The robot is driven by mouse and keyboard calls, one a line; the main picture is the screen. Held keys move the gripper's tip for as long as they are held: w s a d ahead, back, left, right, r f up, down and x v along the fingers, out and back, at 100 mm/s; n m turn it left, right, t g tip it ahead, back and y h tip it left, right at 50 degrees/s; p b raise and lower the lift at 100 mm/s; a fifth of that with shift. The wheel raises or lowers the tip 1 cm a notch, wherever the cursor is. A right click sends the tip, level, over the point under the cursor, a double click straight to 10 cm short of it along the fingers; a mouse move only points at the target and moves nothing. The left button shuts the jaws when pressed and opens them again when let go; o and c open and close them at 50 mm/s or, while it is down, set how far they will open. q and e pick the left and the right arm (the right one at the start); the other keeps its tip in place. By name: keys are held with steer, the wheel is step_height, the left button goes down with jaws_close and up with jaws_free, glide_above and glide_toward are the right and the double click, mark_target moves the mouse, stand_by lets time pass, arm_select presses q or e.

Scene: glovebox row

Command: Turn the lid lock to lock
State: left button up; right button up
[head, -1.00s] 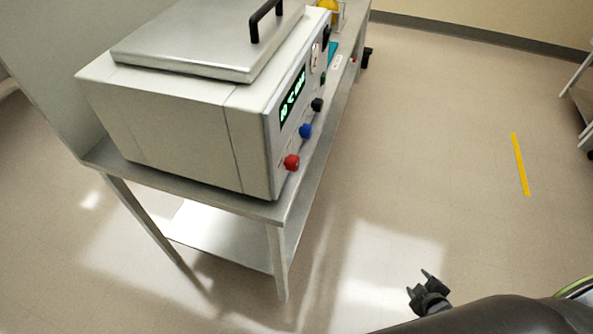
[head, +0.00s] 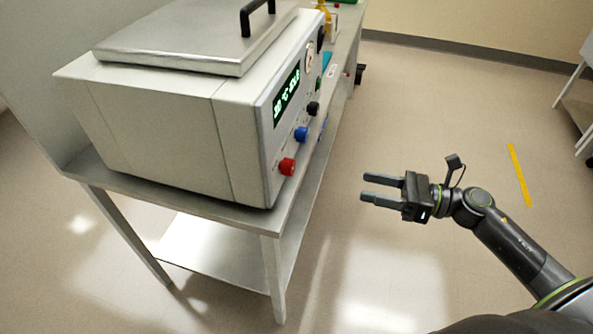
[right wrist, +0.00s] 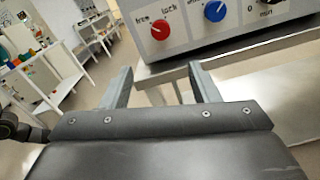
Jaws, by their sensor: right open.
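The machine (head: 170,125) is a grey metal box with a flat lid (head: 190,42) that lies shut on top. Its front panel carries a red knob (head: 287,166), the lid lock. My right gripper (head: 365,186) is open and empty, out in front of the panel and clear of the red knob, fingers pointing at the machine. In the right wrist view its fingers (right wrist: 161,80) are spread below the knob. My left gripper is not in view.
A blue knob (head: 301,134) and a black knob (head: 313,109) sit along the panel beside the red one. A lit display (head: 286,97) is above them. The machine stands on a metal table (head: 255,222). The floor between gripper and table is clear.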

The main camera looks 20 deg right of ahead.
mark_target(293, 170)
steer(key=p+x, duration=0.3)
steer(key=x, duration=1.2)
steer(key=shift+d+r, duration=0.1)
steer(key=shift+x, duration=0.8)
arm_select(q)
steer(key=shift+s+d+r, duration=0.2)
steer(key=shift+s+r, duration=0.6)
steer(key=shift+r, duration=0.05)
arm_select(e)
steer(key=shift+c, duration=0.8)
steer(key=c, duration=0.8)
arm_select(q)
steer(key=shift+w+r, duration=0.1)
